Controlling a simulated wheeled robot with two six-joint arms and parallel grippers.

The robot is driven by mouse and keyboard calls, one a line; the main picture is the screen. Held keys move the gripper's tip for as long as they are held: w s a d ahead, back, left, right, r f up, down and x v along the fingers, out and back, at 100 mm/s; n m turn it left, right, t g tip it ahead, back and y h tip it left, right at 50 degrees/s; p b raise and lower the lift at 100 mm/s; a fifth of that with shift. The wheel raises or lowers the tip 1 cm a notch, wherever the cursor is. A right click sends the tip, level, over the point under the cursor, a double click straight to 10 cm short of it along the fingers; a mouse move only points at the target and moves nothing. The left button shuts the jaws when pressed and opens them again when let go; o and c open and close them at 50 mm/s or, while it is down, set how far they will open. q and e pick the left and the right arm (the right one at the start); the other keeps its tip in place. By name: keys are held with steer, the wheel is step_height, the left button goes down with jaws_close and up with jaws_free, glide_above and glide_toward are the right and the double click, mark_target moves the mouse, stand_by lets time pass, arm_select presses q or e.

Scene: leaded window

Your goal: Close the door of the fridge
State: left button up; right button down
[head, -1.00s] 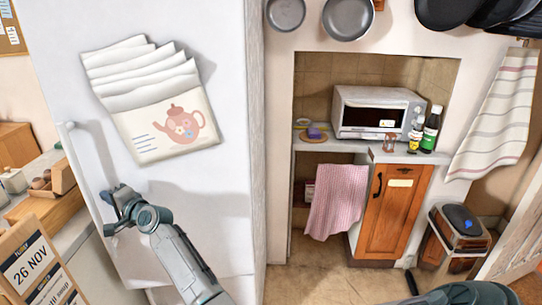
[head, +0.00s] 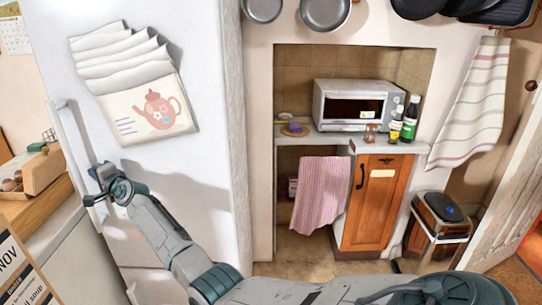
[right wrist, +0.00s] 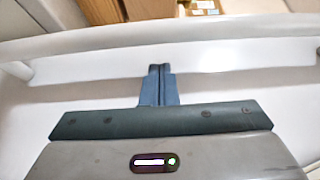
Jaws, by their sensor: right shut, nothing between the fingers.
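The fridge (head: 185,215) fills the left of the head view, its tall white door front facing me. A long white vertical handle (head: 71,145) runs along the door's left edge. My right gripper (head: 90,201) is shut and empty at the lower part of this handle. In the right wrist view, the handle (right wrist: 230,47) crosses as a pale bar, and the shut fingertips (right wrist: 160,70) point at it from close by. I cannot tell whether they touch it. No open gap at the door is clear in these views. My left gripper is not in view.
A paper pad with a teapot picture (head: 160,110) hangs on the fridge front. A worktop with a wooden box (head: 38,168) lies to the left. At right are a toaster oven (head: 350,104), a wooden cabinet (head: 372,205) and a bin (head: 440,215). Bare floor shows before the alcove.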

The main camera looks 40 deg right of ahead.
steer(key=shift+d+r, duration=0.2)
steer(key=shift+r, duration=0.05)
stand_by(0.5)
